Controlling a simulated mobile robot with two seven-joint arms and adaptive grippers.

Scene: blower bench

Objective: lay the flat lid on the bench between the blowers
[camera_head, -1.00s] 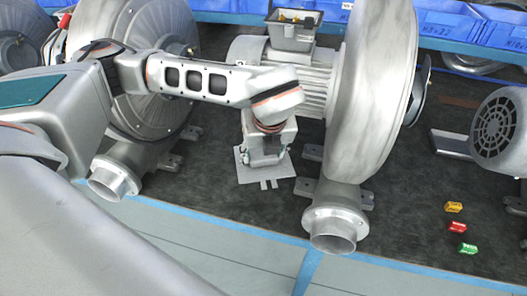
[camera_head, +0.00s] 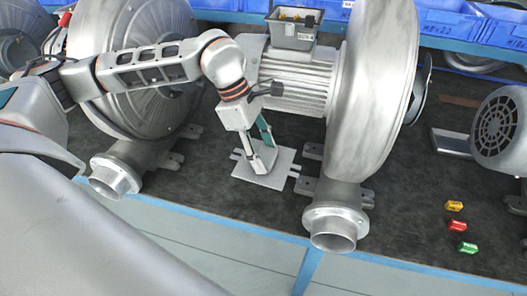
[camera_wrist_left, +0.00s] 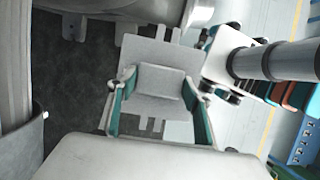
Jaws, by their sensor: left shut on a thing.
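The flat lid (camera_head: 282,178) is a light grey square plate with small tabs on its edges. It lies level, or nearly so, over the dark bench top between the two large blowers; I cannot tell whether it touches the bench. My left gripper (camera_head: 262,163) comes down from above and is shut on the lid's raised block. In the left wrist view the lid (camera_wrist_left: 152,55) shows with the teal-padded fingers (camera_wrist_left: 160,88) on either side of that block. The left blower (camera_head: 130,70) and right blower (camera_head: 375,90) stand upright. My right gripper is not in view.
A grey tray (camera_head: 293,36) sits on the motor (camera_head: 295,80) behind the lid. Blower outlets (camera_head: 112,178) and (camera_head: 333,228) point toward the bench's blue front edge. Blue bins (camera_head: 450,20) line the back.

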